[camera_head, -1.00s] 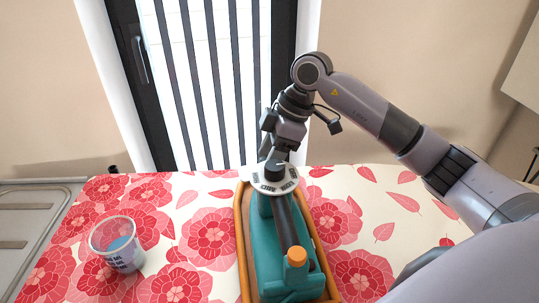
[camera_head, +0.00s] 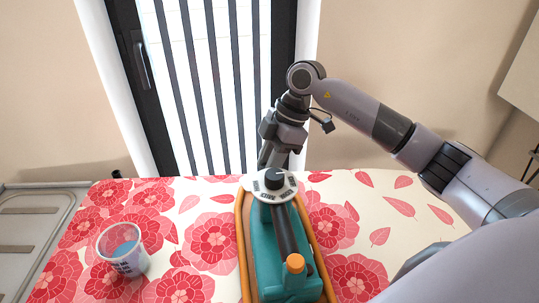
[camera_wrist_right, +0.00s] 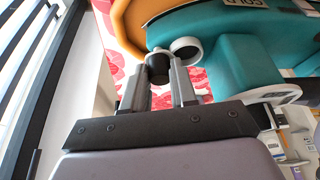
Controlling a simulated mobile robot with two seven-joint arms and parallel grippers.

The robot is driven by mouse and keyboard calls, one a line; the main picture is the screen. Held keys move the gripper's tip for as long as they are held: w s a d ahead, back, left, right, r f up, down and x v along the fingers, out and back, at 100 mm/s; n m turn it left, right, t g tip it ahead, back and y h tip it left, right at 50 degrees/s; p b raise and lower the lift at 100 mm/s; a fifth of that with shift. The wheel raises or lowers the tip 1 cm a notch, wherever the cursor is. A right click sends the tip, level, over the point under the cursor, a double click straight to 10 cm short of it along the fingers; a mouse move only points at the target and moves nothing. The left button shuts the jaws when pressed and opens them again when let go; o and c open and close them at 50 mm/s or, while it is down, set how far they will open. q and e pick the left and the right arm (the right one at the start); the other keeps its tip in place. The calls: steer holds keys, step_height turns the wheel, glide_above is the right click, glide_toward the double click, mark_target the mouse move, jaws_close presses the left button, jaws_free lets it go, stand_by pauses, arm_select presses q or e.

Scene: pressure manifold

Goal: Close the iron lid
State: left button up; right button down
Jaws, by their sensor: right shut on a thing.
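The teal iron (camera_head: 262,232) lies lengthwise on an orange-rimmed base, with a black handle, an orange button and a pale dial plate with a black knob. Its teal body also fills the upper right of the right wrist view (camera_wrist_right: 240,45). At its edge there is a small pale ring (camera_wrist_right: 185,49). My right gripper (camera_head: 266,162) is at the far end of the iron, behind the dial. In the right wrist view its fingers (camera_wrist_right: 159,80) are closed around a small dark round piece (camera_wrist_right: 157,68), which seems to be the lid, beside the ring. My left gripper is out of view.
A clear cup (camera_head: 122,250) with blue inside stands on the left of the flowered tablecloth (camera_head: 210,240). A barred window door (camera_head: 210,90) is behind the table. The cloth on both sides of the iron is mostly free.

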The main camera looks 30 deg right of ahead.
steer(key=shift+w+r+n+g+p, duration=0.15)
steer(key=shift+r+n+g+p, duration=0.2)
steer(key=shift+n+p, duration=0.45)
steer(key=shift+f+n+g+p, duration=0.1)
steer(key=shift+n+g+p, duration=0.35)
steer(key=shift+n, duration=0.55)
steer(key=n+g, duration=0.1)
steer(key=n, duration=0.1)
steer(key=shift+w+f+n+p, duration=0.1)
steer(key=shift+w+n+p, duration=0.05)
steer(key=shift+n+p, duration=0.25)
steer(key=n+h, duration=0.1)
steer(key=n, duration=0.1)
steer(key=shift+a+n+g, duration=0.1)
steer(key=shift+n+g, duration=0.3)
steer(key=n+g+h, duration=0.1)
steer(key=n, duration=0.3)
steer(key=shift+w+a+f, duration=0.1)
steer(key=c, duration=0.9)
jaws_free()
